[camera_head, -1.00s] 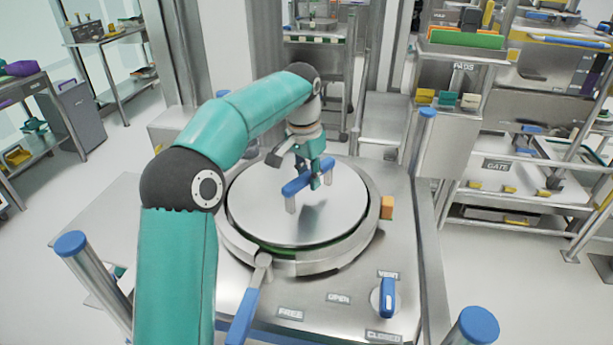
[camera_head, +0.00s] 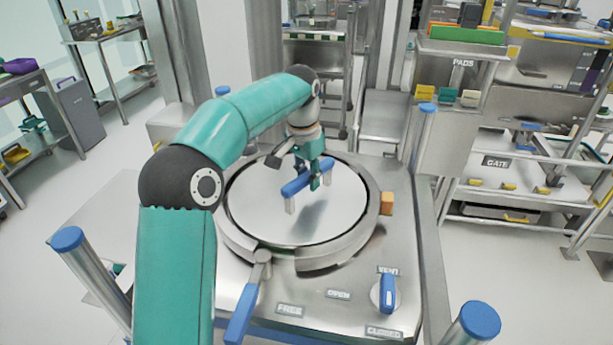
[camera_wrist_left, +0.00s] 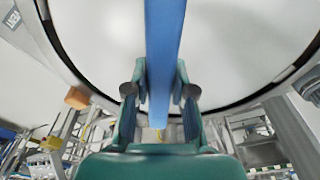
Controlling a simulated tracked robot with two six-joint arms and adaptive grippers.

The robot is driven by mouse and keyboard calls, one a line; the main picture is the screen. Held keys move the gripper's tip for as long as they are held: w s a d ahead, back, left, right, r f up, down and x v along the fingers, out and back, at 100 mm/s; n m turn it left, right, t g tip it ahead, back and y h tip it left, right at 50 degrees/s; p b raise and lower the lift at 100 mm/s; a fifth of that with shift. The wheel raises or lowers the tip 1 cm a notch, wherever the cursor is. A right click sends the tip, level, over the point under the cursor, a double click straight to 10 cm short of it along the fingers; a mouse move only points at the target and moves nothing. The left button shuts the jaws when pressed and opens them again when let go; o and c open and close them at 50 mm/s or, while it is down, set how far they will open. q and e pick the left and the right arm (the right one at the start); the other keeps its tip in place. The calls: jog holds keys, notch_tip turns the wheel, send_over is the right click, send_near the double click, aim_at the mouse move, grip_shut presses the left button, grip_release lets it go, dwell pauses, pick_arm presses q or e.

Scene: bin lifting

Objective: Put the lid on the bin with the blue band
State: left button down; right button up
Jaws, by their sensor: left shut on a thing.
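The lid (camera_head: 330,215) is a round, shiny metal disc with a raised blue bar handle (camera_head: 309,181). In the head view it lies within the round metal ring (camera_head: 350,251) on top of the bench unit and looks about level. My left gripper (camera_head: 318,178) is above the lid, shut on the blue handle. In the left wrist view the handle (camera_wrist_left: 163,60) runs between the two fingers, with the pale lid (camera_wrist_left: 230,40) behind it. A bin with a blue band is not visible; the lid and ring hide what is below. My right gripper is out of view.
A blue lever (camera_head: 241,314) sticks out at the ring's front, and a blue VENT knob (camera_head: 388,294) sits at the front right. An orange block (camera_head: 387,203) is beside the ring. Blue-capped posts (camera_head: 478,322) stand at the unit's corners. Shelving (camera_head: 500,165) fills the right.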

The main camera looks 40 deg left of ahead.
pick_arm(q)
jog(key=shift+r, duration=0.2)
jog(key=c, duration=0.9)
grip_release()
jog(key=shift+s, duration=0.1)
jog(key=shift+f, duration=0.35)
jog(key=r, duration=0.7)
jog(key=s+r, duration=0.1)
jog(key=r, duration=0.2)
jog(key=shift+r, duration=0.35)
jog(key=shift+s+r, duration=0.15)
jog(key=shift+r, duration=0.6)
